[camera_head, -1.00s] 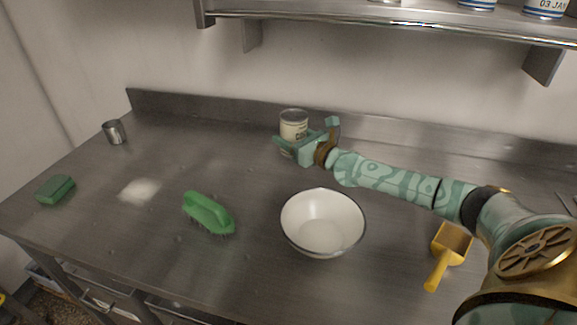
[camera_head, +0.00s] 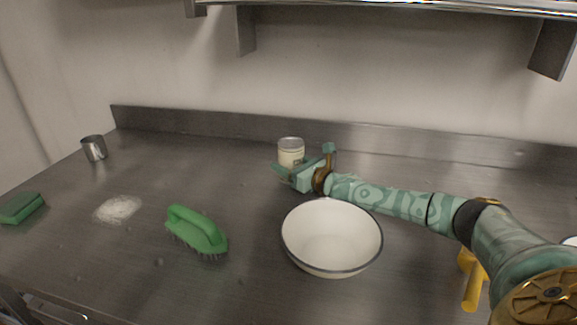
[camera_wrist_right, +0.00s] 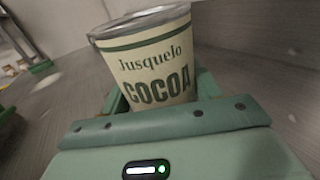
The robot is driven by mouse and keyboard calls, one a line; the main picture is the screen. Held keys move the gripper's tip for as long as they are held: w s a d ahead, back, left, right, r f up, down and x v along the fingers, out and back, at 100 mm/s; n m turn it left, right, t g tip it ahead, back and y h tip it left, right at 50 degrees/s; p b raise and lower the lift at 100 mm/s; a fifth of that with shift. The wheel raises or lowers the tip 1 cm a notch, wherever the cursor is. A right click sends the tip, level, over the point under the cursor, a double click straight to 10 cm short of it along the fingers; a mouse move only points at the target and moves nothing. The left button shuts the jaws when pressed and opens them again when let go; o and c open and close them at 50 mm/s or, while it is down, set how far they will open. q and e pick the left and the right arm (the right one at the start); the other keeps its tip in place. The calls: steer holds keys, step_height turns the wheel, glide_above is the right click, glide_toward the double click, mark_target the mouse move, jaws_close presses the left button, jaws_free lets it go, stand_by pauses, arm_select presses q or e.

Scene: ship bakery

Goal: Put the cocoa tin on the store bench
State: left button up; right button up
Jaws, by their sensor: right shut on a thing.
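The cocoa tin (camera_head: 291,150) is cream with a metal lid rim and stands at the back of the steel bench (camera_head: 130,275), in front of the upstand. In the right wrist view the tin (camera_wrist_right: 150,60) shows dark "Jusquelo COCOA" lettering and sits between the jaws, looking a little tilted in that view. My right gripper (camera_head: 292,178) is shut on the tin's lower part, which it partly hides. I cannot tell if the tin's base touches the bench. My left gripper is not in view.
A white bowl (camera_head: 332,238) stands just in front of my right forearm. A green brush (camera_head: 197,231), a flour patch (camera_head: 118,208), a green sponge (camera_head: 21,207) and a metal cup (camera_head: 94,148) lie left. A yellow scoop (camera_head: 474,285) is partly hidden. A shelf (camera_head: 400,7) overhangs the back.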

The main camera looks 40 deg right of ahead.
steer(key=shift+r, duration=0.1)
steer(key=shift+s+f, duration=0.1)
steer(key=shift+f, duration=0.1)
steer(key=o, duration=0.8)
steer(key=shift+f, duration=0.2)
steer(key=o, duration=0.4)
steer(key=shift+r, duration=0.1)
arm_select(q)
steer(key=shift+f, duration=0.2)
